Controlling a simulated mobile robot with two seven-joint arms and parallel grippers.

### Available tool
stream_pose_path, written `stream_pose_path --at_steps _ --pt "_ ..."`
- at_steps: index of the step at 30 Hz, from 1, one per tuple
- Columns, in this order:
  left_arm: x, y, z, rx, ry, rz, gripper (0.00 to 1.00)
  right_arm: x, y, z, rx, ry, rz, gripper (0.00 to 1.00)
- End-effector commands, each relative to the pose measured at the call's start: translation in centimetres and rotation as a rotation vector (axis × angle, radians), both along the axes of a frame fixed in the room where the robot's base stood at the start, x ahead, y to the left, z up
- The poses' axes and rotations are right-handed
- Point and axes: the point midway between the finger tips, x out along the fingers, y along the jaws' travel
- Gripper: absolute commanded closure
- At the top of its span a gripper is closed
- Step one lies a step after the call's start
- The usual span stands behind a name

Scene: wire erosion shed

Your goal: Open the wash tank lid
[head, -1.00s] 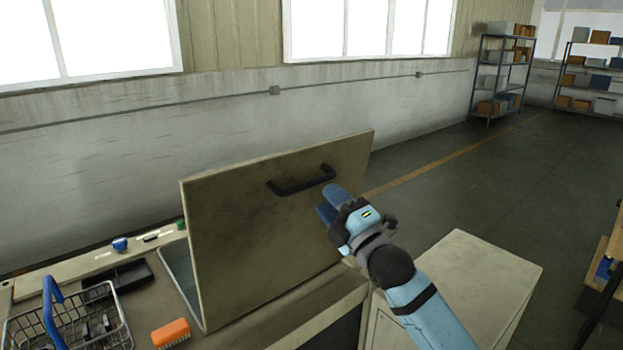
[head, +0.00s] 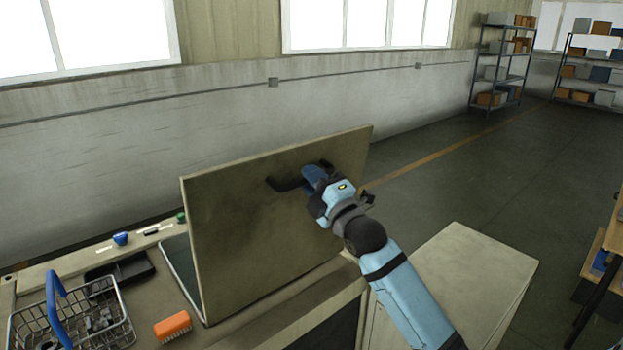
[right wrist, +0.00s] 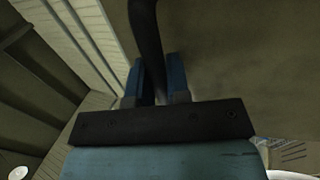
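The wash tank lid (head: 262,235) is a large olive-tan panel standing raised and steep, with the opening's edge (head: 180,265) showing at its left. Its black bar handle (head: 284,185) is near the upper right of the face. My right gripper (head: 312,176) is at the right part of the handle. In the right wrist view the black handle (right wrist: 146,40) runs between the two blue fingers of my right gripper (right wrist: 158,82). I cannot tell whether the fingers press on it. My left gripper is not in view.
A wire basket (head: 70,325) with a blue handle, an orange brush (head: 172,326) and a black tray (head: 122,270) are on the bench left of the lid. A pale cabinet (head: 460,270) stands at the right. Open floor lies behind it.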

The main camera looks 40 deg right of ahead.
Motion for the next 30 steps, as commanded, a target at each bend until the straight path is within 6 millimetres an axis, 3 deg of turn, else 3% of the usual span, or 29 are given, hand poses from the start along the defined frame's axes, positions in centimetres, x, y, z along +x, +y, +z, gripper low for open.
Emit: stream_pose_path --at_steps 7,13,21,30 --pt "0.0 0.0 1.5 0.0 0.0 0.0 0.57 1.2 0.1 0.9 -0.003 0.028 0.002 1.0" --pt "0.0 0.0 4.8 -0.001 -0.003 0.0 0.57 6.1 0.4 2.1 -0.012 0.116 0.0 1.0" --pt "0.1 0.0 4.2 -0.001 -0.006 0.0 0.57 12.5 0.9 1.7 -0.007 0.119 -0.001 1.0" --pt "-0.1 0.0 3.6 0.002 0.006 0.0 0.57 14.0 1.1 1.7 -0.008 0.119 0.0 1.0"
